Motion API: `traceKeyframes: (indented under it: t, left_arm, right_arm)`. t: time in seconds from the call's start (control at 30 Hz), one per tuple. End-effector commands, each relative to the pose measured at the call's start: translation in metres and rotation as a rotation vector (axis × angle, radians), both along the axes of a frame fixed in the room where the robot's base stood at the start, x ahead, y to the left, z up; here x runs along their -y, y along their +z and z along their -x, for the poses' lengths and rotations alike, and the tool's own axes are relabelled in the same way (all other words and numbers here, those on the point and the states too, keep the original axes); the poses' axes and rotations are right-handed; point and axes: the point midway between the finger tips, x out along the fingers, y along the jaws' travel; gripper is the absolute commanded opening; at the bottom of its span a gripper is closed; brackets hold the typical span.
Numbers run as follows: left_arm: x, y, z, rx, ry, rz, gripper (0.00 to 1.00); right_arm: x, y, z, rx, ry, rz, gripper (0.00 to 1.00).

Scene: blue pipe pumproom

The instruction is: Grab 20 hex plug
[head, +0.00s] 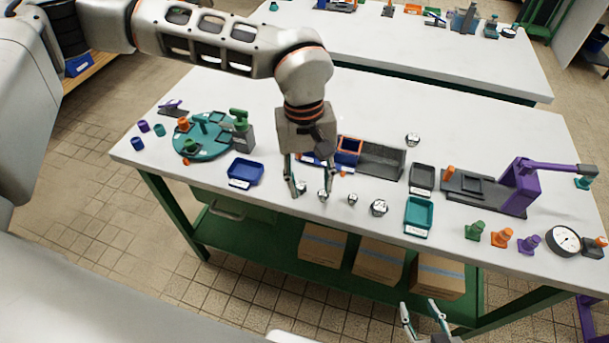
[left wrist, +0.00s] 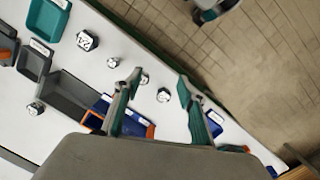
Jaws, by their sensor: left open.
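Several white hex plugs with dark markings lie in a row near the table's front edge. In the head view they are a plug (head: 300,187), a second (head: 322,195), a third (head: 352,199) and the largest (head: 379,207). Another plug (head: 413,139) lies further back. I cannot read which is 20. My left gripper (head: 312,187) is open, pointing down over the row's left end. In the left wrist view one plug (left wrist: 164,95) shows between the open fingers (left wrist: 159,79), and another (left wrist: 143,79) is by one fingertip. My right gripper (head: 424,312) is open below the table's front edge.
A blue tray (head: 259,174) is left of the row; a teal tray (head: 407,216) is right of it. A grey fixture (head: 382,160) with blue and orange bins stands behind. A teal turntable (head: 183,149) is at left. Coloured cones and a gauge (head: 564,240) are at right.

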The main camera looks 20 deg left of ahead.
Motion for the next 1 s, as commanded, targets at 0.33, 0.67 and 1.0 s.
traceKeyframes:
  t: [0.33, 0.67, 1.0]
  left_arm:
    - [-0.037, -0.001, -0.026, 0.077, -0.030, -0.102, 0.40]
    - [-0.035, -0.040, -0.032, 0.076, -0.028, -0.099, 0.40]
    - [-0.035, -0.065, -0.034, 0.078, -0.029, -0.097, 0.40]
  right_arm:
    - [0.000, 0.000, 0.000, 0.001, 0.000, 0.000, 0.40]
    - [0.000, -0.002, 0.001, -0.004, 0.000, 0.001, 0.40]
    - [0.000, -0.003, 0.002, -0.005, 0.000, 0.001, 0.40]
